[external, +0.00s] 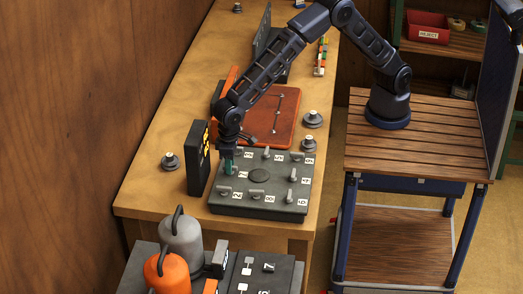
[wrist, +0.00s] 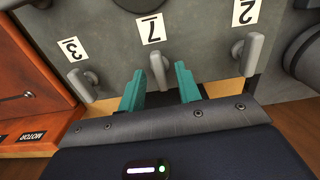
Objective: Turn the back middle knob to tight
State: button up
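A dark grey plate with several lever knobs (external: 258,205) lies on the wooden bench, with number labels beside the knobs. A middle knob of the back row (external: 266,152) stands by the label 5, clear of my gripper. My gripper (external: 228,163) points down at the plate's left side. In the wrist view, its teal fingers (wrist: 160,80) are open on either side of a grey knob (wrist: 158,68) by a label that looks like 1 or 7. Gaps show between fingers and knob. A knob by 3 (wrist: 82,80) and one by 2 (wrist: 246,52) flank it.
A black upright display box (external: 198,160) stands close left of my gripper. An orange-red panel (external: 270,112) lies behind the plate. Round grey weights (external: 170,162) stand on the bench. Orange and grey handled cylinders (external: 167,272) stand in front.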

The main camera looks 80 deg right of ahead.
jog(key=shift+r, duration=0.1)
notch_tip(320, 180, up, 11)
jog(key=shift+f, duration=0.2)
dwell(0.5)
jog(key=s+d+r+t, duration=0.1)
jog(key=s+d+r, duration=0.1)
jog(key=d+r, duration=0.65)
jog(key=s+d+r+y, duration=0.1)
jog(key=s+d+r, duration=0.15)
jog(key=d, duration=1.15)
jog(key=s+d+r+t, duration=0.1)
jog(key=s+d+r, duration=0.1)
jog(key=d+r, duration=0.75)
jog(key=s+d+f+t, duration=0.1)
jog(key=s+d, duration=1)
jog(key=d, duration=0.4)
jog(key=s+d+f, duration=0.2)
jog(key=s+d, duration=0.2)
jog(key=s, duration=0.3)
jog(key=s+d+f+t+h, duration=0.1)
jog(key=s+d+f, duration=0.2)
jog(key=s, duration=0.4)
jog(key=shift+d+t, duration=0.3)
jog(key=shift+d, duration=0.45)
